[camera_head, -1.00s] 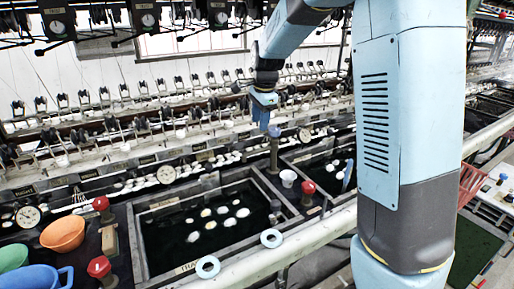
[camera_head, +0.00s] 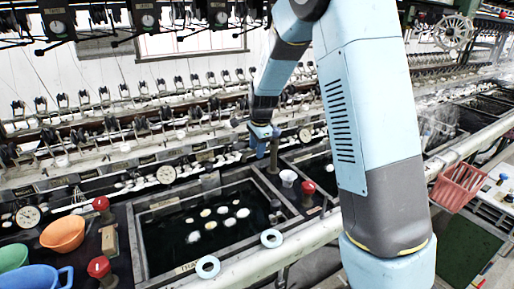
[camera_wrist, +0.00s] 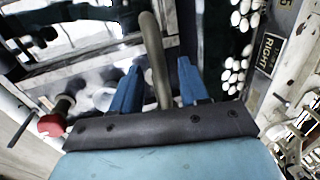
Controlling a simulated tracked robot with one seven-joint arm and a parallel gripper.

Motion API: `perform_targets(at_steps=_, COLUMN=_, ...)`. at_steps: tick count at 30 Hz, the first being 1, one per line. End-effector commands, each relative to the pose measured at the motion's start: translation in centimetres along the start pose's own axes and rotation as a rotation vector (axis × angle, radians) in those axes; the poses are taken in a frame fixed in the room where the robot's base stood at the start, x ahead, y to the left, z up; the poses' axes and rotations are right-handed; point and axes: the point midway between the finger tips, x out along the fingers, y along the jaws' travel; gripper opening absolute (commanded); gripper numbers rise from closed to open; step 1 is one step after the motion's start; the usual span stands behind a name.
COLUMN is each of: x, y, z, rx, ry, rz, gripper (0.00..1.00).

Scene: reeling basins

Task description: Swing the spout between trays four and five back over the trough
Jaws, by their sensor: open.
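The spout (camera_wrist: 153,45) is a grey-brown curved pipe in the wrist view. It runs between the two blue fingers of my gripper (camera_wrist: 159,66), with a gap visible on each side. In the head view my gripper (camera_head: 262,138) is open at the spout's upright post (camera_head: 274,158), which stands on the divider between two dark water trays. The left tray (camera_head: 160,262) holds several white cocoons; the right tray (camera_head: 325,198) is partly hidden by my arm. In the head view my gripper hides the top of the spout.
Red knobs (camera_head: 307,187) stand along the front ledge, with a white cup (camera_head: 288,177) beside one. Orange (camera_head: 63,233), green and blue bowls sit at the left. A pale rail (camera_head: 310,238) crosses in front. A red basket (camera_head: 458,186) is at the right.

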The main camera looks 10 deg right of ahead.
Motion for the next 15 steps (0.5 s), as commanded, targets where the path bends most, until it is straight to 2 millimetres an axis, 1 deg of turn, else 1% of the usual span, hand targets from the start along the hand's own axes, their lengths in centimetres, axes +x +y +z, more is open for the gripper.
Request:
perform_targets(at_steps=5, x=-0.01, y=0.00, z=0.00, rx=0.000, ry=0.000, rz=0.000, gripper=0.43)
perform_targets(at_steps=15, x=-0.03, y=0.00, z=0.00, rx=0.000, ry=0.000, rz=0.000, gripper=0.11)
